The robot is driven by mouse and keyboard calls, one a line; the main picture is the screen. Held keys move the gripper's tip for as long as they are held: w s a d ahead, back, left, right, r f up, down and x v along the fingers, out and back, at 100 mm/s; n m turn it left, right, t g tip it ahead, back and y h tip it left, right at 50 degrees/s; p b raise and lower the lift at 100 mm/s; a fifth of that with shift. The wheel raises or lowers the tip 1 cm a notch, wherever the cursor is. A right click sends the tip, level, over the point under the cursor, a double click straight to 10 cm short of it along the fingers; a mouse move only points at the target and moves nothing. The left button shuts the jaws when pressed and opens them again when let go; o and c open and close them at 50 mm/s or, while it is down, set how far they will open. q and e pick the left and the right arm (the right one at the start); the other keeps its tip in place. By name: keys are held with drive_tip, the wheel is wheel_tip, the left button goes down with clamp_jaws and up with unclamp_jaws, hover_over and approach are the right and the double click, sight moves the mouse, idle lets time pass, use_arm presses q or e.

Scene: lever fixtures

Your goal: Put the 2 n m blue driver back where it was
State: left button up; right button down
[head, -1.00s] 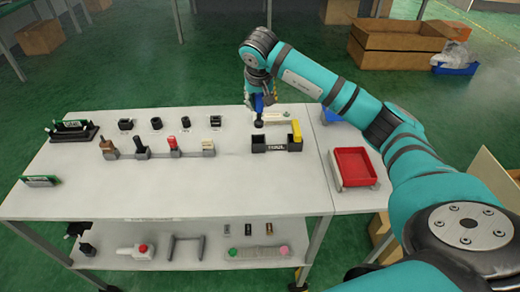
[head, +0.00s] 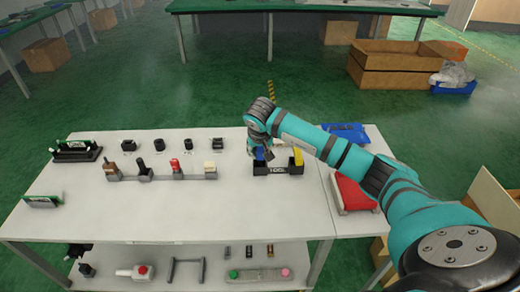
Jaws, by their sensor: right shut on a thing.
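My right gripper (head: 254,146) is shut on the blue driver (head: 260,154), at the left part of the black driver holder (head: 281,170) on the white table. The blue driver's lower end meets the holder's left slot in the picture. I cannot tell whether it is fully seated, as the gripper and the holder hide part of it. A yellow driver (head: 298,156) stands upright in the holder's right slot. My left gripper is not in view.
Left of the holder is a rack (head: 160,178) with several tools, and behind it several small black parts. A red tray (head: 352,193) lies to the right under my arm, with a blue bin (head: 346,131) behind. The table's front is clear.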

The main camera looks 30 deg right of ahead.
drive_tip(key=c, duration=1.1)
unclamp_jaws()
drive_tip(key=shift+f, duration=0.15)
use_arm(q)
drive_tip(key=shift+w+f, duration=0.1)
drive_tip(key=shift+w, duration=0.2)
use_arm(e)
drive_tip(key=shift+r, duration=0.3)
drive_tip(key=shift+s+r, duration=0.1)
drive_tip(key=shift+r, duration=0.2)
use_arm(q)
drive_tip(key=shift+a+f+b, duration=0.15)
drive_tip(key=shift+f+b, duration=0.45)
use_arm(e)
drive_tip(key=v, duration=1.1)
drive_tip(key=shift+s+r, duration=0.1)
drive_tip(key=shift+a, duration=0.15)
